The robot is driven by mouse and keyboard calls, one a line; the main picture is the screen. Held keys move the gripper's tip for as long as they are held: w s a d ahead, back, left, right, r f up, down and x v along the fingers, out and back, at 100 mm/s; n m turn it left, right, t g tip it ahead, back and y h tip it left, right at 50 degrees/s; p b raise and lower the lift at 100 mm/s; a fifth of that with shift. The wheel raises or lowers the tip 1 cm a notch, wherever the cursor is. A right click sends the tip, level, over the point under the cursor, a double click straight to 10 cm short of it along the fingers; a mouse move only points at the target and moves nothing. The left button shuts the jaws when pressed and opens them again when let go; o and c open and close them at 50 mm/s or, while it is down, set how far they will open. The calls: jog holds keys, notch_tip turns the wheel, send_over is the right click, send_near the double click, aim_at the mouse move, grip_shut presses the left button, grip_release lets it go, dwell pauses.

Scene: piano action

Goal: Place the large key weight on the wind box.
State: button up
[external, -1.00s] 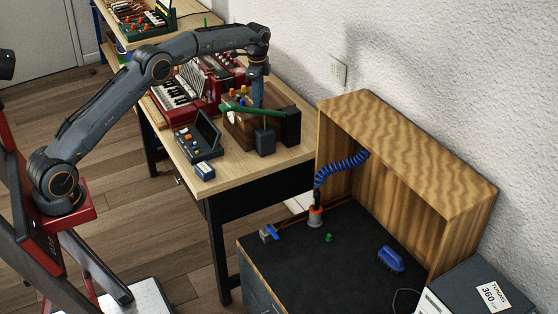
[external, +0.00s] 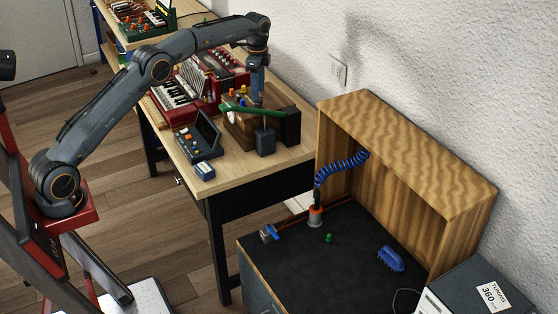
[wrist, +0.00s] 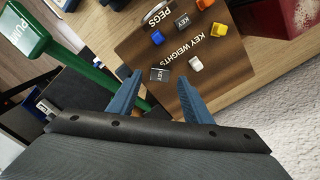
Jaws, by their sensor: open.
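A small dark grey weight marked KEY (wrist: 159,74) lies on a brown wooden panel lettered KEY WEIGHTS and PEGS (wrist: 225,65). A second grey KEY weight (wrist: 182,20) lies farther up the panel in the wrist view. I cannot tell for sure which is the larger. My gripper (wrist: 159,77) is open, its blue fingers on either side of the nearer weight in the picture; contact is not visible. In the external view my gripper (external: 262,112) points down at the wooden unit with a green lever (external: 252,112). I cannot identify the wind box for certain.
Blue, yellow, orange and white pieces lie around the weights. The green PUMP lever (wrist: 28,32) is at left in the wrist view. A dark upright box (external: 291,126) and a grey block (external: 265,142) stand close by. A red accordion (external: 185,92) lies behind.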

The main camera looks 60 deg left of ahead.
notch_tip(320, 180, up, 8)
dwell(0.4)
jog(key=shift+r, duration=0.1)
